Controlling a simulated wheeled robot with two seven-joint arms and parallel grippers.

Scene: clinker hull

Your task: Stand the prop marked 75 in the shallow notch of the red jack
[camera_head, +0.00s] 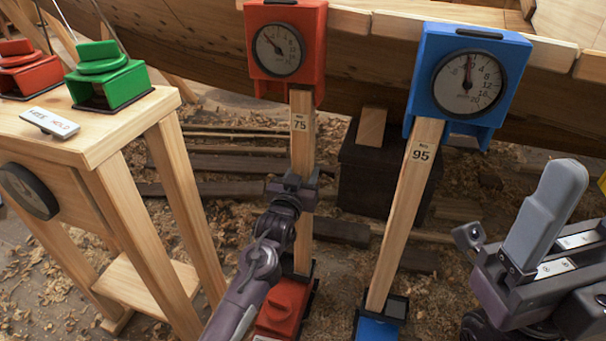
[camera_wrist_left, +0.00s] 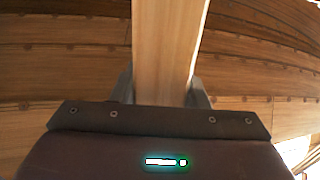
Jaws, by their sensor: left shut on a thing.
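The prop marked 75 (camera_head: 302,153) is a pale wooden post, close to upright. Its top meets the underside of the red gauge box (camera_head: 311,45). Its lower end is at the red jack (camera_head: 283,303) on the floor; I cannot tell whether it sits in a notch, as the notches do not show clearly. My left gripper (camera_head: 294,190) is shut on this prop below its label. In the left wrist view the wood (camera_wrist_left: 166,55) runs up between the fingers. My right gripper (camera_head: 520,230) is at the lower right, away from the props; its jaw opening is unclear.
The prop marked 95 (camera_head: 406,205) leans between the blue gauge box (camera_head: 468,80) and the blue jack (camera_head: 379,325), right of the red one. A wooden stand (camera_head: 95,130) at left holds a green block (camera_head: 108,85) and a red block (camera_head: 28,75). The plank hull (camera_head: 190,50) spans behind.

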